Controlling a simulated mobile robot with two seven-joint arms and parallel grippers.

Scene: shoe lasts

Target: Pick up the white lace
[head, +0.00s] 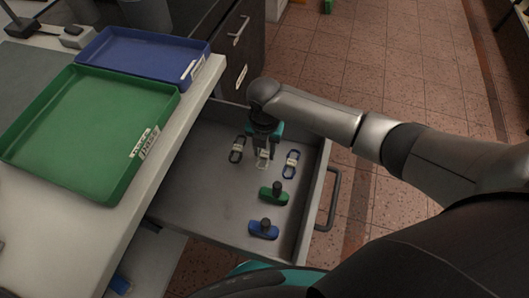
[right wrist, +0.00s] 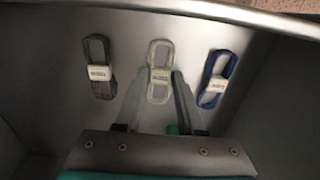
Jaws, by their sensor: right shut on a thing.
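The white lace (head: 262,160) is a small looped bundle with a pale label band, in the open grey drawer between two other laces. In the right wrist view the white lace (right wrist: 160,52) lies lengthwise, its lower part between my fingers. My right gripper (head: 262,148) reaches down into the drawer and partly hides the lace in the head view. The right gripper (right wrist: 155,90) is shut on the white lace, close to the drawer floor. I cannot tell whether the lace is clear of the floor. My left gripper is not in view.
A black lace (head: 238,150) and a blue lace (head: 291,165) flank it closely. Green (head: 273,194) and blue (head: 264,229) dark-knobbed pieces lie nearer in the drawer (head: 205,200). Green (head: 60,178) and blue (head: 140,72) trays stand on the worktop at left.

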